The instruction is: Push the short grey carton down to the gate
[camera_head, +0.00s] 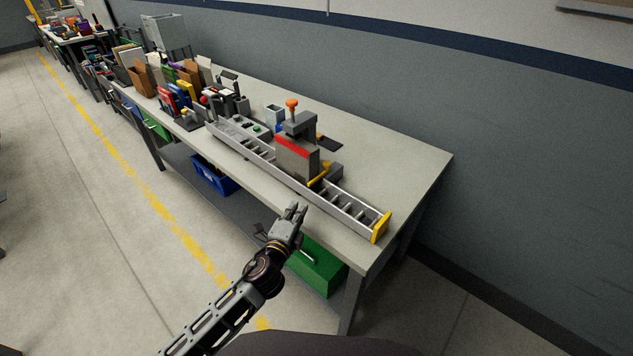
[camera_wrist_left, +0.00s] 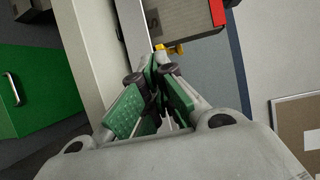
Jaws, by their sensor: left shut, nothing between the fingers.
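A grey carton with a red band along its top (camera_head: 296,160) stands upright on the roller track (camera_head: 343,207), which runs along the front of the bench. A yellow bar (camera_head: 319,175) is right beside the carton on its lower-right side. A yellow end plate (camera_head: 381,227) closes the track's near end. My left gripper (camera_head: 297,210) is shut and empty, in front of the bench edge, below and apart from the carton. In the left wrist view, the shut fingers (camera_wrist_left: 149,78) point toward a grey body with a red edge (camera_wrist_left: 187,17) and a small yellow piece (camera_wrist_left: 172,49).
A grey post with an orange knob (camera_head: 292,104) stands behind the carton. Boxes and folders (camera_head: 178,92) crowd the bench's far end. A green box (camera_head: 318,268) and a blue crate (camera_head: 212,175) sit below the bench top. The bench's right end (camera_head: 410,165) is clear.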

